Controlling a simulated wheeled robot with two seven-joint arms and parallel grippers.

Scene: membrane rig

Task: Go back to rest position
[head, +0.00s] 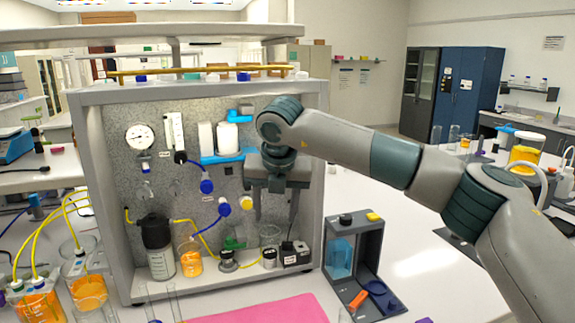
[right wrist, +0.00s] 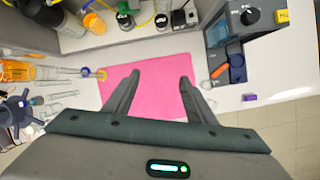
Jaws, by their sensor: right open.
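My right gripper (head: 275,215) hangs pointing down in front of the right part of the membrane rig (head: 75,190). Its fingers are apart with nothing between them. In the right wrist view the right gripper (right wrist: 160,82) is open above the pink mat (right wrist: 150,100), which also shows at the bottom of the head view (head: 262,310). The right arm reaches in from the right and hides part of the rig's panel and right post. I do not see my left gripper in the head view.
The rig holds a gauge (head: 140,137), a dark-topped bottle (head: 157,235), an orange beaker (head: 190,262) and a black pump-like block (head: 296,254). A grey stand (head: 340,250) with an orange piece is at its right. Orange beakers (head: 88,290) with yellow tubes stand left.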

